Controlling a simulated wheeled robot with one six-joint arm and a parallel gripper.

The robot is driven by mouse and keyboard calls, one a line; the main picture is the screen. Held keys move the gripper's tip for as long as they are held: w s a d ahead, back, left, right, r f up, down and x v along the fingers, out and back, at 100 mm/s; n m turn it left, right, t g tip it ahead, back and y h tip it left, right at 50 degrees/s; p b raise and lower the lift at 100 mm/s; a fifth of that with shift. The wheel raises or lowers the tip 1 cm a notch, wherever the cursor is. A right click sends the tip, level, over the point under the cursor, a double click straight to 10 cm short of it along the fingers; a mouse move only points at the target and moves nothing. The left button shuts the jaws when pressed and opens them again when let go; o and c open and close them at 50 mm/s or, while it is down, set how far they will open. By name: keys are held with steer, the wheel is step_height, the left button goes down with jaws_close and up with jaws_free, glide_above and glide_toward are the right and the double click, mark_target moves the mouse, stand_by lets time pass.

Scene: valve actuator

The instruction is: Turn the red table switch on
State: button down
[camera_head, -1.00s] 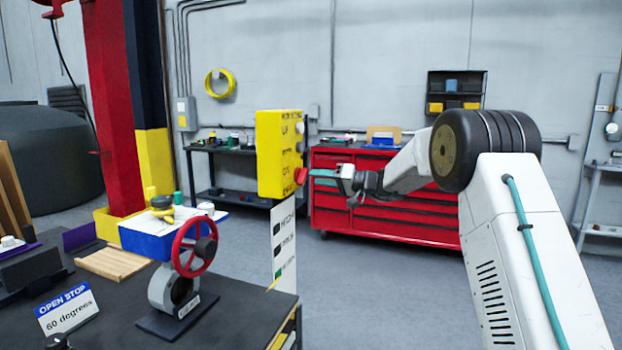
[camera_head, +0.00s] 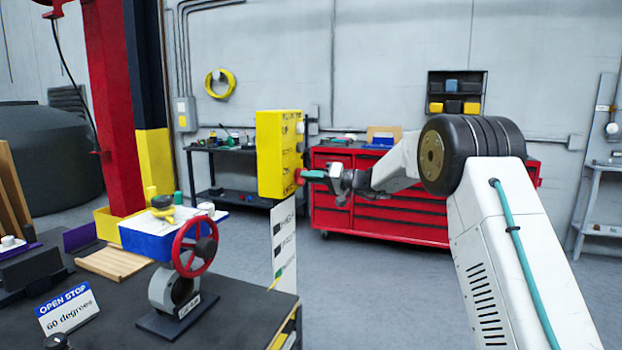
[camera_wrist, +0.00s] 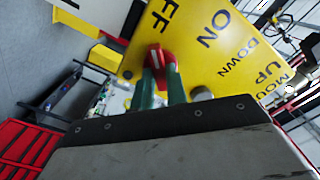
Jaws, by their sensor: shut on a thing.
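The red switch (camera_wrist: 160,57) sits on the face of a yellow control box (camera_head: 278,155). In the wrist view the box face (camera_wrist: 215,70) carries the black words ON, OFF, DOWN and UP. My gripper (camera_wrist: 161,75) has its green fingers on both sides of the red switch and is shut on it. In the head view my gripper (camera_head: 312,175) reaches the box from the right, low on its face. The switch is mostly hidden there by the fingers.
A red handwheel valve (camera_head: 195,246) stands on the dark table (camera_head: 230,310) at the front left. A white label panel (camera_head: 284,245) hangs below the box. A red tool cabinet (camera_head: 400,210) stands behind my arm. Grey floor is clear to the right.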

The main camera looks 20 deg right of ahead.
steer(key=shift+m, duration=8.3)
steer(key=c, duration=1.4)
jaws_free()
steer(key=shift+d, duration=0.15)
